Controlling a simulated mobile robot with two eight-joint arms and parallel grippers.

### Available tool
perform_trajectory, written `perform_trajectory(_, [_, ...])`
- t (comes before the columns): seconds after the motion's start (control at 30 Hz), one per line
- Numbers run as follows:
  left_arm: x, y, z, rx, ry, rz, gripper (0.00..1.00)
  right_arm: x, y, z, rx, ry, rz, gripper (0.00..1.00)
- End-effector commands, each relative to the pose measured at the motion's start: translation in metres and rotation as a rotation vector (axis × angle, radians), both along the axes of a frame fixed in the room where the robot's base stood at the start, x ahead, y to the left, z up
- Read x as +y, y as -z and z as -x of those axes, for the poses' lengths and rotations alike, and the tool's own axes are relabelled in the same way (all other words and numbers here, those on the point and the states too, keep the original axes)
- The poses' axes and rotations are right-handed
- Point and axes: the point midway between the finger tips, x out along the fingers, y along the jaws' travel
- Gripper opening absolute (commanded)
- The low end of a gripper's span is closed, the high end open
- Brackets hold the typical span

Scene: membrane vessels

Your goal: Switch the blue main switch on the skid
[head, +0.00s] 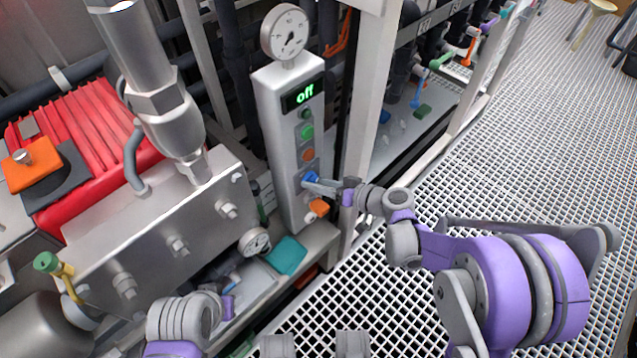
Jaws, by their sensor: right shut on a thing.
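The blue main switch (310,177) sits on the front of a white control box (268,115), below an orange button and a green button. My left arm (188,318) shows at the bottom, low in front of the skid. The fingers of my left gripper (229,300) are too small and partly hidden to tell their state.
A pressure gauge (285,33) tops the box, and an orange knob (318,208) sits below the switch. A white post (370,95) stands just right of the box. A metal block (160,235) with bolts and a red motor (85,140) fill the left. Grating floor lies open at right.

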Motion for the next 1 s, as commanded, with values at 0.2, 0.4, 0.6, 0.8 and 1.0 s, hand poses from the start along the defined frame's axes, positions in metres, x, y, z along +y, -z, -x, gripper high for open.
perform_trajectory(0.2, [0.000,0.000,0.000,0.000,0.000,0.000,0.50,0.000,0.000,0.000,0.001,0.000,-0.001,0.64])
perform_trajectory(0.4, [0.000,0.000,0.000,0.000,0.000,0.000,0.50,0.000,0.000,0.000,0.000,0.000,0.000,0.87])
perform_trajectory(0.6, [0.000,0.000,0.000,0.000,0.000,0.000,0.50,0.000,0.000,0.000,0.000,0.000,0.000,0.87])
perform_trajectory(0.8, [0.000,-0.005,0.001,-0.001,0.000,0.000,0.50,-0.015,-0.007,0.010,-0.001,0.004,0.001,0.87])
perform_trajectory(1.0, [0.000,-0.015,0.002,-0.004,0.000,0.000,0.50,-0.046,-0.021,0.033,-0.002,0.004,0.002,0.87])
